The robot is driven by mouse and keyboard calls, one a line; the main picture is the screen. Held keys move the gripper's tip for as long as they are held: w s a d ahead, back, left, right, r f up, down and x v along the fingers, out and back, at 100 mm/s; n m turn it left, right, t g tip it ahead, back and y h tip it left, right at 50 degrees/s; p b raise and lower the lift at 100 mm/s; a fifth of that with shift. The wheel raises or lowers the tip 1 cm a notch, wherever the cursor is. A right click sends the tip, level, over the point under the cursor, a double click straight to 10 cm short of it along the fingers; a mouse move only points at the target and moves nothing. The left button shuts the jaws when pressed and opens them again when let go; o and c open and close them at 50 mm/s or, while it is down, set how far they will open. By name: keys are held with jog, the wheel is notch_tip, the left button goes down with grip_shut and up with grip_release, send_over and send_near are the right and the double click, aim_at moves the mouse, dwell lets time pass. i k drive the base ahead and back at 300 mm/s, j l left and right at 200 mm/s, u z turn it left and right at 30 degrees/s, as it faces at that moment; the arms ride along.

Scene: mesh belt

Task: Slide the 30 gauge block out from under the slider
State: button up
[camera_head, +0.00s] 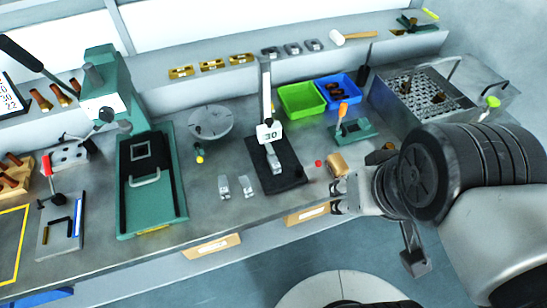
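A height stand with a dark base plate (291,176) and an upright column stands at the middle of the bench. Its slider carries a white plate marked 30 (270,134). A small silver block (276,166) is below the slider, over the base; whether it touches the slider is too small to tell. Two similar silver blocks (224,187) (247,186) stand on the bench left of the base. My gripper (336,197) is right of the base, near the bench's front edge, pointing left. Its fingertips appear apart with nothing between them.
A tan block (337,164) and a small red knob (318,163) lie between the stand and my gripper. Green (302,101) and blue (338,92) bins are behind. A green press (150,185) stands left.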

aim_at(275, 166)
jog(key=j, duration=0.7)
jog(key=k+j, duration=0.1)
jog(key=j, duration=0.6)
jog(key=z, duration=0.05)
